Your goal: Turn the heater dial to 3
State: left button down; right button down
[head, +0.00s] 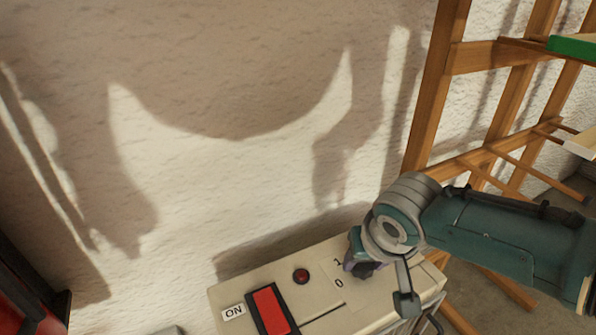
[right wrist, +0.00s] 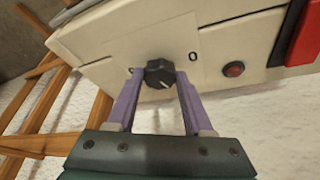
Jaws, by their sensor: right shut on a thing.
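The heater (head: 235,297) is a cream box at the bottom of the head view, with the marks 0 and 1 showing on its panel. The black heater dial (right wrist: 159,73) shows in the right wrist view, with a pale pointer line and a 0 beside it. My right gripper (right wrist: 157,80) is shut on the dial, one purple finger at each side. Which number the pointer meets I cannot tell. My left gripper is not in view.
On the heater are a red switch (head: 270,308) by an ON label (head: 233,312) and a small round red lamp (head: 301,276). A wooden rack (head: 434,85) stands at the right, close to my right arm. A rough pale wall is behind.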

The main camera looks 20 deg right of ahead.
jog(key=shift+a+m+h, duration=0.2)
jog(key=shift+m+h, duration=0.1)
jog(key=shift+m, duration=0.7)
jog(key=m, duration=0.1)
jog(key=m+g+b, duration=0.1)
jog(key=shift+w+f+m+h, duration=0.15)
jog(key=shift+m+h, duration=0.15)
jog(key=shift+h, duration=0.1)
jog(key=m+b, duration=0.1)
jog(key=m, duration=0.1)
jog(key=m+g+h+b, duration=0.1)
jog(key=m+b, duration=0.1)
jog(key=shift+w+a+f+m, duration=0.1)
jog(key=shift+w+m, duration=0.05)
jog(key=shift+m, duration=0.15)
jog(key=m+g+b, duration=0.1)
jog(key=m+b, duration=0.3)
jog(key=b, duration=0.1)
jog(key=m+g+b, duration=0.2)
jog(key=m+b, duration=0.1)
jog(key=b, duration=0.2)
jog(key=w+m+g+b, duration=0.1)
jog(key=m+b, duration=0.3)
jog(key=b, duration=0.1)
jog(key=shift+m+g, duration=0.3)
jog(key=shift+g, duration=0.1)
jog(key=shift+r+m+y+b, duration=0.25)
jog(key=shift+m+b, duration=0.35)
jog(key=shift+b, duration=0.3)
